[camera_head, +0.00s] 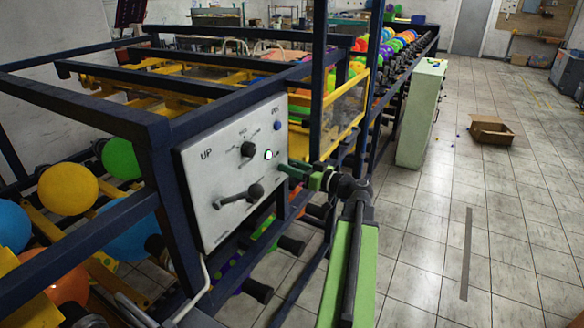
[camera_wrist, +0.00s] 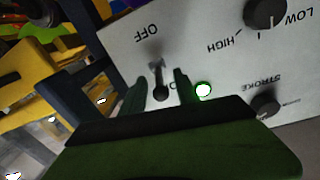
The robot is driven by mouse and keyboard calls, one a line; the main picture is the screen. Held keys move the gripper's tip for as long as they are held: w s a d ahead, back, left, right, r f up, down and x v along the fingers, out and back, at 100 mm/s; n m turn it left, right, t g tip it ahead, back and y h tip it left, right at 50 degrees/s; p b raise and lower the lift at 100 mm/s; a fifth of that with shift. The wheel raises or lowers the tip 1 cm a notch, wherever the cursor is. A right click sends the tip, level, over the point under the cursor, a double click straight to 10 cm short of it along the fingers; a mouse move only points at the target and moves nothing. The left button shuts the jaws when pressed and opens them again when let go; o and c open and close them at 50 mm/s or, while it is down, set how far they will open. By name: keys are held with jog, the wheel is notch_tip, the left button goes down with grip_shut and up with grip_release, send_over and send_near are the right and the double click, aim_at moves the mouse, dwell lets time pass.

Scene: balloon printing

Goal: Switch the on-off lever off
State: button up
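The on-off lever (camera_wrist: 158,78) shows in the wrist view on the white control panel (camera_wrist: 215,55), with a metal stem and a dark knob end. Its knob points away from the word OFF, toward a partly hidden ON label. A green light (camera_wrist: 203,90) beside it is lit. My gripper (camera_wrist: 160,76) is open, with one finger on each side of the lever; I cannot tell whether either finger touches it. In the head view my gripper (camera_head: 288,170) is at the right edge of the panel (camera_head: 215,165) and hides the lever.
A cardboard box (camera_head: 491,131) lies on the tiled floor, which is largely clear at right.

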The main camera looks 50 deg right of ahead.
grip_shut()
jog(key=shift+f, duration=0.1)
